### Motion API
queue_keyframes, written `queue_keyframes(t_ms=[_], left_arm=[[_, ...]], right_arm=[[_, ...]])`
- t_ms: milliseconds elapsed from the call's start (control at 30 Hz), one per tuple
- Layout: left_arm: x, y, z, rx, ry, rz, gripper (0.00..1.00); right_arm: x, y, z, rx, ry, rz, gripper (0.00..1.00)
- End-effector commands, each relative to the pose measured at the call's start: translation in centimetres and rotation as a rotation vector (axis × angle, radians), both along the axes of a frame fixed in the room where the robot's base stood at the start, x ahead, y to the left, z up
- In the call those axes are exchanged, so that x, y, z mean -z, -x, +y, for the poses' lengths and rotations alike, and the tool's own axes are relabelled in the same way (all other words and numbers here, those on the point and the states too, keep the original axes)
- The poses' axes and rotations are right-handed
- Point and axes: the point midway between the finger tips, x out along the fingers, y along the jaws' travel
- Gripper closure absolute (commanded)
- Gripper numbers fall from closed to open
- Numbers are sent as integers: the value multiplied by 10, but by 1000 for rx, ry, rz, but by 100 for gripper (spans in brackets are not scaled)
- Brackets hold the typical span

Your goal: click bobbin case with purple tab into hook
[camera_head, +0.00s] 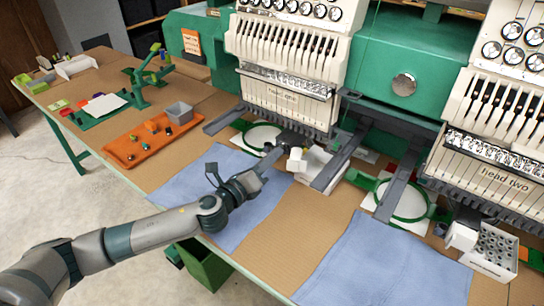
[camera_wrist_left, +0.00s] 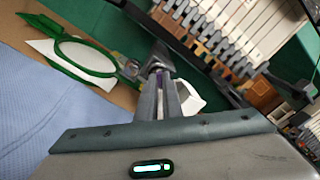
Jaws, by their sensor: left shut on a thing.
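My left gripper (camera_head: 266,166) reaches in under head one (camera_head: 290,98), at the front of the sewing arm. In the left wrist view its two fingers (camera_wrist_left: 164,86) are closed together on something small. A sliver of purple, likely the bobbin case's purple tab (camera_wrist_left: 159,78), shows between the fingers. The case itself is mostly hidden by the fingers. A dark grey part (camera_wrist_left: 160,58) lies right at the fingertips; I cannot tell whether it is the case or the hook, nor whether the case is seated. My right gripper is in neither view.
A white block (camera_head: 297,160) stands just right of the fingertips. Green hoops (camera_head: 262,137) lie under the heads. An orange tray (camera_head: 150,142) with small parts is at the left. Blue cloths cover the table front.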

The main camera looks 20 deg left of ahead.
Motion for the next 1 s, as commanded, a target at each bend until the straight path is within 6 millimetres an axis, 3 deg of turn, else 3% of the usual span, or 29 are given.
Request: queue_keyframes(t_ms=[733, 800, 833, 1000], left_arm=[[0, -10, -3, -1, -1, 0, 100], [0, -10, -3, -1, -1, 0, 77], [0, -10, -3, -1, -1, 0, 72], [0, -10, -3, -1, -1, 0, 72]], right_arm=[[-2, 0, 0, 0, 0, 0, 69], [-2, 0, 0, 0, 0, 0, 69], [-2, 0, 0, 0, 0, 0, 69], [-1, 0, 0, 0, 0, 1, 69]])
